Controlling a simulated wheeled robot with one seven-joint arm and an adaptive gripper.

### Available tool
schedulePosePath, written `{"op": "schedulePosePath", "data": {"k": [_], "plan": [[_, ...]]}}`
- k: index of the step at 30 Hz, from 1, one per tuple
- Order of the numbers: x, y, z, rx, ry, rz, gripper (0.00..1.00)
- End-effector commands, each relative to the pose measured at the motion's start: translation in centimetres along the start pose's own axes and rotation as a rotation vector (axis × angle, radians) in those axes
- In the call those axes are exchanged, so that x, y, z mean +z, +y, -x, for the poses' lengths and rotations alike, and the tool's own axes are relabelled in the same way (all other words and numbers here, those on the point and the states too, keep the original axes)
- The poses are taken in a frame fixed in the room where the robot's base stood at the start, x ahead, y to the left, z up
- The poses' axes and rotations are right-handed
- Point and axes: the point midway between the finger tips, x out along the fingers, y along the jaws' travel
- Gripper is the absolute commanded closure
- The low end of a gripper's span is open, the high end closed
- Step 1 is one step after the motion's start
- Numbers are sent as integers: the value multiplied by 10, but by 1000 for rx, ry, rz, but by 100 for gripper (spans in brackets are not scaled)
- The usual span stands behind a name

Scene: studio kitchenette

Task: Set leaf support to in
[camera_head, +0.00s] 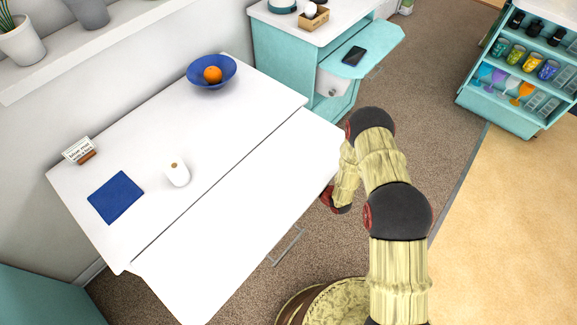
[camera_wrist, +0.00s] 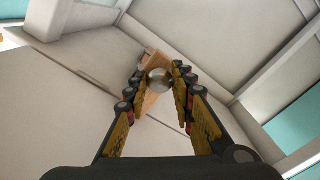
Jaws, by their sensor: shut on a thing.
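The white table (camera_head: 125,165) has a front leaf (camera_head: 240,218) that lies level with the top, split from it by a thin seam. In the wrist view, a wooden slat (camera_wrist: 151,101) with a round metal knob (camera_wrist: 159,81) shows against the pale underside; I take it to be the leaf support and its knob. My gripper (camera_wrist: 157,75) is shut on the knob, one finger on each side. In the head view, my gripper is hidden beneath the leaf's right edge, and so are the slat and knob.
A thin metal bar (camera_head: 287,246) shows below the leaf.

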Motion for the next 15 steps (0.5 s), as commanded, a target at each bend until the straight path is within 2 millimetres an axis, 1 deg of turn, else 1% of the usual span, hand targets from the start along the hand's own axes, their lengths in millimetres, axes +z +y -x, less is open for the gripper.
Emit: {"op": "schedulePosePath", "data": {"k": [5,6,15], "plan": [[1,0,1,0,-2,-2,100],[1,0,1,0,-2,-2,74],[0,0,1,0,-1,-2,57]]}}
